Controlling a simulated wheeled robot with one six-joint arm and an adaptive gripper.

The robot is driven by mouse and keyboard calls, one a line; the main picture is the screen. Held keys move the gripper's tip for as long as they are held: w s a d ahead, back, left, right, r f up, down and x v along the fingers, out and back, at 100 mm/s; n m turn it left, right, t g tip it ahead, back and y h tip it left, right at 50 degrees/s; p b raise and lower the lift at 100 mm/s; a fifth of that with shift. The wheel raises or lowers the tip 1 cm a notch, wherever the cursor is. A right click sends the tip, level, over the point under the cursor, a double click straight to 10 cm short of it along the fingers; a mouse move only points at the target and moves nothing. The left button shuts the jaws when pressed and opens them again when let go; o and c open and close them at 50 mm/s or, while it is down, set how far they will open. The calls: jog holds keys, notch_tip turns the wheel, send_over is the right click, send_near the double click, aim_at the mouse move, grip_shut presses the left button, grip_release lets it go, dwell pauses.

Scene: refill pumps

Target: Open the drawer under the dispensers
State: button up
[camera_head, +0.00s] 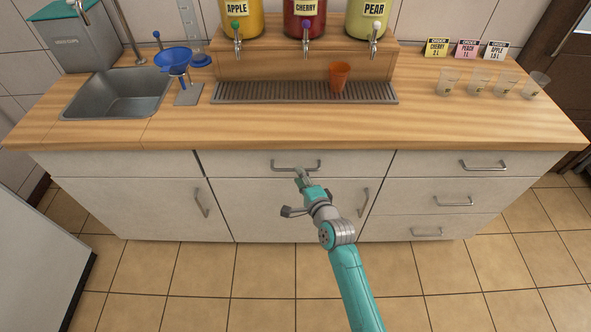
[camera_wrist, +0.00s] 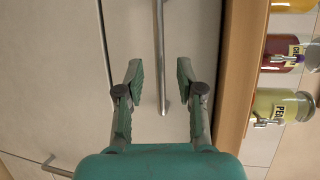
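The drawer (camera_head: 245,165) under the dispensers has a pale front and looks closed, flush with the fronts beside it. Its metal bar handle (camera_head: 283,167) runs across the middle of the front. My gripper (camera_head: 302,174) is at the handle, a little right of its middle in the head view. In the wrist view my gripper (camera_wrist: 160,74) is open, with one finger on each side of the handle bar (camera_wrist: 160,45). There is a gap between the bar and each finger. How deep the bar sits between the fingers is hard to tell.
Above, the wooden counter (camera_head: 330,127) overhangs slightly. The apple (camera_head: 238,20), cherry (camera_head: 305,20) and pear (camera_head: 367,20) dispensers stand over a drip tray (camera_head: 250,92) with an orange cup (camera_head: 340,76). A door handle (camera_head: 364,202) is below right. The tiled floor (camera_head: 265,280) in front is clear.

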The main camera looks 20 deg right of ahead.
jog(key=shift+w+a+f, duration=0.1)
jog(key=shift+w+f, duration=0.1)
jog(key=shift+w, duration=0.85)
jog(key=shift+w+a+f, duration=0.1)
jog(key=shift+w+f, duration=0.1)
jog(key=shift+w, duration=0.85)
grip_shut()
